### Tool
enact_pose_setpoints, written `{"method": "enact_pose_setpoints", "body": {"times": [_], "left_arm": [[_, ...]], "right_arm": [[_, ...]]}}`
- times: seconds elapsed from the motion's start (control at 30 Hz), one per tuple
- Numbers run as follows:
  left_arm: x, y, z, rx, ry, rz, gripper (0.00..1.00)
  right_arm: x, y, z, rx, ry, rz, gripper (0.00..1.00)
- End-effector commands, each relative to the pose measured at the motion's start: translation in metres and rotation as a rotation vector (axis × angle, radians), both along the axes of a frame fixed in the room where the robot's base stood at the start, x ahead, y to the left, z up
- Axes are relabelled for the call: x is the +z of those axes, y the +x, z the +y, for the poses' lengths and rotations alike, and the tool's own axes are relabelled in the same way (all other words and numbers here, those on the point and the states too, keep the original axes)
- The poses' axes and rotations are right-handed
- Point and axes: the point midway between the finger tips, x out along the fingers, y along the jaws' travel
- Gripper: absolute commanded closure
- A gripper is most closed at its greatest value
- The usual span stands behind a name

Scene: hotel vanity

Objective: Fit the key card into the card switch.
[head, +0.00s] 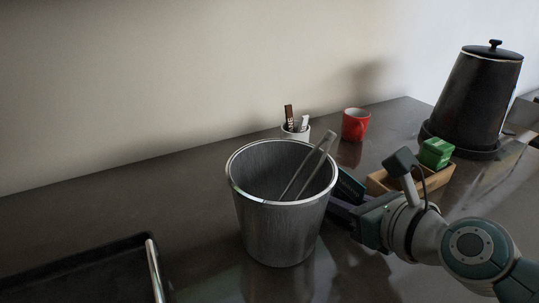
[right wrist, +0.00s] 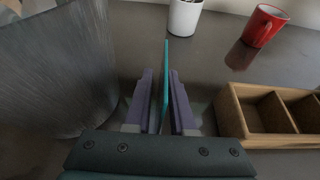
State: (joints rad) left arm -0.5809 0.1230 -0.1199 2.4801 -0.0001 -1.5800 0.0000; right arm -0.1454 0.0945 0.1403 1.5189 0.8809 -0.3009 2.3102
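My right gripper (head: 340,208) is low over the counter, just right of and partly behind the metal bucket. In the right wrist view its purple fingers (right wrist: 161,100) are closed on a thin teal card (right wrist: 168,75), seen edge-on. I take this to be the key card; it stands upright and sticks out past the fingertips. In the head view a dark teal face of the card (head: 350,186) shows beside the bucket's rim. I see no card switch in either view. My left gripper is not in view.
A metal bucket (head: 262,225) with tongs (head: 310,165) stands close left of the right gripper. A wooden box (head: 438,177) with green packets (head: 436,152) is to the right. Behind are a white cup (head: 296,133) and red mug (head: 355,124).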

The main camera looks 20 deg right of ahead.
Motion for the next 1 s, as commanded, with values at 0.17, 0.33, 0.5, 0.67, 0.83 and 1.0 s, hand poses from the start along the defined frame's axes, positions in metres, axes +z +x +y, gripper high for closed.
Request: {"method": "enact_pose_setpoints", "body": {"times": [0.17, 0.33, 0.5, 0.67, 0.83, 1.0], "left_arm": [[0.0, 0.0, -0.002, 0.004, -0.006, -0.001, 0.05], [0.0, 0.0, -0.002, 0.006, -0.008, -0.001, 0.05], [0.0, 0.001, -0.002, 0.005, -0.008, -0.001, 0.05], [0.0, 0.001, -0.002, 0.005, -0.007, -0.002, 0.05], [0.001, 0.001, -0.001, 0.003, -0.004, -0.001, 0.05], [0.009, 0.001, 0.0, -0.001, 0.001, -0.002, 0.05]], "right_arm": [[0.0, 0.0, 0.0, 0.0, 0.0, 0.0, 0.99], [0.0, 0.0, 0.0, 0.0, 0.001, 0.0, 1.0], [0.0, 0.0, 0.0, 0.0, 0.001, 0.0, 1.0], [0.0, 0.0, 0.0, 0.0, 0.001, 0.0, 1.0], [0.001, 0.0, 0.0, 0.0, 0.001, 0.0, 1.0], [0.011, 0.0, 0.001, 0.0, 0.003, -0.002, 1.0]]}}
